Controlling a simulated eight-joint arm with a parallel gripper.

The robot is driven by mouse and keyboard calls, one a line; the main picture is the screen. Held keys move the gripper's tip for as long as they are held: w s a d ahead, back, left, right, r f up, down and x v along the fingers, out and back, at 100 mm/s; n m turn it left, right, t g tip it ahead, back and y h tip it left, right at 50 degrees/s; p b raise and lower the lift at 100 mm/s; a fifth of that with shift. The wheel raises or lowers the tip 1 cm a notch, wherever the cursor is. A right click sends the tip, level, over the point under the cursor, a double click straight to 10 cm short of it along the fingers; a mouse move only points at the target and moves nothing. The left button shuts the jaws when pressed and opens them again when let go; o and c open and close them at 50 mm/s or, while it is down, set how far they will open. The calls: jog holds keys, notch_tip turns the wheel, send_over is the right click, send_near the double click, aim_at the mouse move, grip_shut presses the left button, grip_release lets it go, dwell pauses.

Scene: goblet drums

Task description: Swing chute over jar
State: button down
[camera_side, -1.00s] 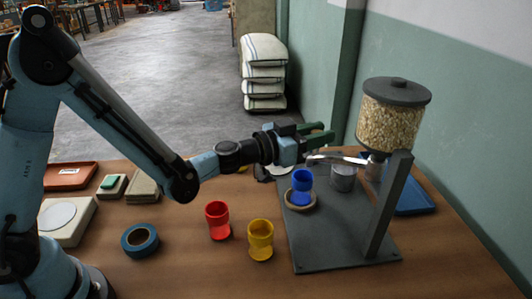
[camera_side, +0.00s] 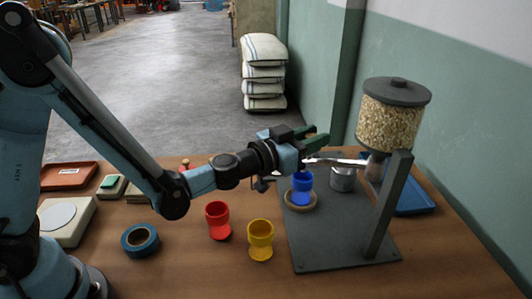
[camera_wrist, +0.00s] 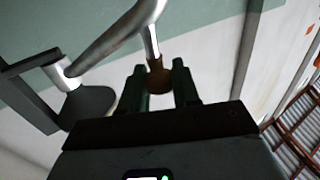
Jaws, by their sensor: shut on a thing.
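The silver chute (camera_side: 335,160) runs left from under the grain hopper (camera_side: 389,115). Its outer end shows just above the blue goblet-shaped cup (camera_side: 302,184), which stands upright in a tan ring (camera_side: 300,204) on the grey base plate (camera_side: 325,245). A short grey metal can (camera_side: 342,180) stands right of the cup, under the chute. My gripper (camera_side: 316,144) is at the chute's outer end. In the wrist view my gripper's green fingers (camera_wrist: 160,82) are shut on a brown knob (camera_wrist: 158,76) on a rod from the chute (camera_wrist: 118,38). I cannot tell the exact overlap of chute mouth and cup.
A red cup (camera_side: 217,220) and a yellow cup (camera_side: 260,240) stand left of the base plate. A blue tape roll (camera_side: 140,240) lies further left. The hopper's grey post (camera_side: 388,208) rises at right, with a blue tray (camera_side: 412,196) behind it. The front table is mostly clear.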

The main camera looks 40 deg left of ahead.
jog(key=shift+s, duration=0.1)
jog(key=c, duration=0.9)
grip_release()
jog(key=shift+s, duration=0.1)
jog(key=shift+s+a+r, duration=0.25)
jog(key=shift+s+r, duration=0.5)
jog(key=shift+r, duration=0.4)
jog(key=shift+s+a+r, duration=0.2)
jog(key=shift+s+r, duration=0.6)
jog(key=shift+r, duration=0.4)
jog(key=shift+s+a+r, duration=0.25)
jog(key=shift+s+r, duration=0.5)
jog(key=shift+r, duration=0.4)
jog(key=shift+r, duration=0.1)
